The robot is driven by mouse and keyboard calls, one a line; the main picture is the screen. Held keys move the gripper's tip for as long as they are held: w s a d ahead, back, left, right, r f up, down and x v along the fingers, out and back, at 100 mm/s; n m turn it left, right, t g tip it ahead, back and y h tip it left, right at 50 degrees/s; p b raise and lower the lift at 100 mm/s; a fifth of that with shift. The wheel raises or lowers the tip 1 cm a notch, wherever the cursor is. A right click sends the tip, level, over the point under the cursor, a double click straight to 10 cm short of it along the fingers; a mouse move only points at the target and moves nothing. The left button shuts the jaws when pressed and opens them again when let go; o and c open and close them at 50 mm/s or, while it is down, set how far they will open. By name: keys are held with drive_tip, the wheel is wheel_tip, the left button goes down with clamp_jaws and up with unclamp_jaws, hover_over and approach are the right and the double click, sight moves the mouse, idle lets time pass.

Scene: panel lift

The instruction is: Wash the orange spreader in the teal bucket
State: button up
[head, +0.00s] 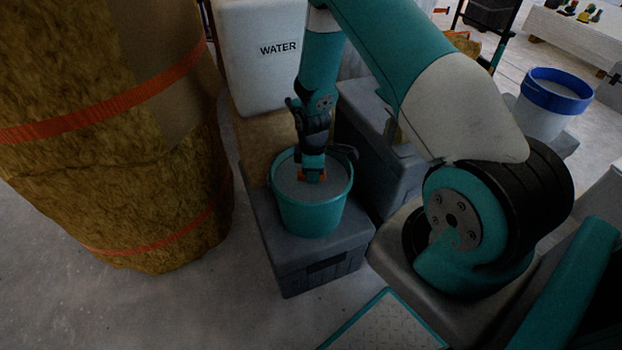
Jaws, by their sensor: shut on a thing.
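The teal bucket (312,217) stands upright on a grey box in the middle of the head view, with greyish liquid (290,180) inside. My gripper (312,172) points down into the bucket's mouth, inside the rim. It is shut on the orange spreader (303,177), of which only a small orange part shows just below the gripper at the liquid's surface. The rest of the spreader is hidden by the gripper or the liquid.
The grey box (322,272) bears the bucket. A white WATER container (258,75) stands behind it. A large strapped yellow-brown roll (160,200) rises close on the left. A white bucket with a blue rim (545,110) stands at the right. Bare floor shows at front left.

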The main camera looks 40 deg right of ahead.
drive_tip(key=shift+r, duration=0.15)
drive_tip(key=shift+r+p, duration=0.45)
drive_tip(key=shift+p, duration=0.1)
drive_tip(key=shift+f, duration=0.1)
drive_tip(key=shift+r+p, duration=3.65)
drive_tip(key=shift+r, duration=0.65)
